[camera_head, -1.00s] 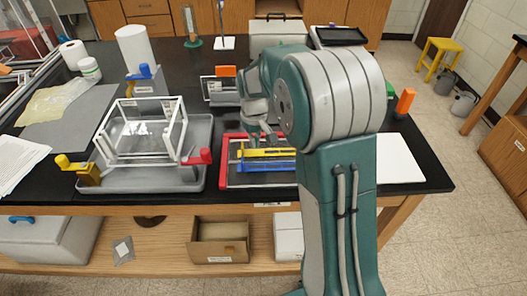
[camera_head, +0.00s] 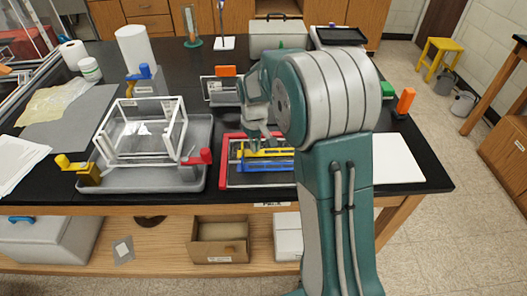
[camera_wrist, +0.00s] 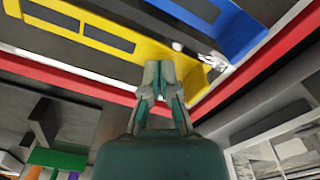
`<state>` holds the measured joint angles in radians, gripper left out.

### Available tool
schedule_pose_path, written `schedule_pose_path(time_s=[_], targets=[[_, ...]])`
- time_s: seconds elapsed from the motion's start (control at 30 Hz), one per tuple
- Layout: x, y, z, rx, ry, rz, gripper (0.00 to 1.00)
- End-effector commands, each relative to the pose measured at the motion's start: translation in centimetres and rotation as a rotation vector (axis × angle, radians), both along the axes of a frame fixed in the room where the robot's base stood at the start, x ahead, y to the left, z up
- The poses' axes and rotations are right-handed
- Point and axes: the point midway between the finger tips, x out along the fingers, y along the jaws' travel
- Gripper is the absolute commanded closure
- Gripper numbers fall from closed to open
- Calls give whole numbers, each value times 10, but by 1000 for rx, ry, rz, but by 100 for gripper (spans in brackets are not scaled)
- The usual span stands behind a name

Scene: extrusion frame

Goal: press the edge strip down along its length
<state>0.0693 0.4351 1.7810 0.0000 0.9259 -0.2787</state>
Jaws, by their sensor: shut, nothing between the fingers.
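A red-edged frame (camera_head: 225,165) lies on the black bench in the head view. Its red border also crosses the wrist view (camera_wrist: 75,75), with a thin white line beside it. A yellow strip (camera_head: 272,153) and a blue strip (camera_head: 268,166) lie within the frame; the wrist view shows the yellow strip (camera_wrist: 110,40) and blue strip (camera_wrist: 215,25) large. I cannot tell which of these is the edge strip. My gripper (camera_wrist: 160,72) is shut and empty, its fingertips over the corner by the yellow strip's end. Whether they touch is unclear. My arm hides the frame's right part.
A white extrusion frame (camera_head: 141,157) stands in a grey tray (camera_head: 150,182) on the left, with yellow, blue and red clamps at its corners. A white board (camera_head: 398,158) lies right of my arm. An orange block (camera_head: 404,101) stands at the bench's right edge.

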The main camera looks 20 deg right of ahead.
Motion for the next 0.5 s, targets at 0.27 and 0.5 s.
schedule_pose_path(time_s=[0.27,0.5], targets=[[0,0,-5,0,0,0,100],[0,0,-9,0,-1,0,100]])
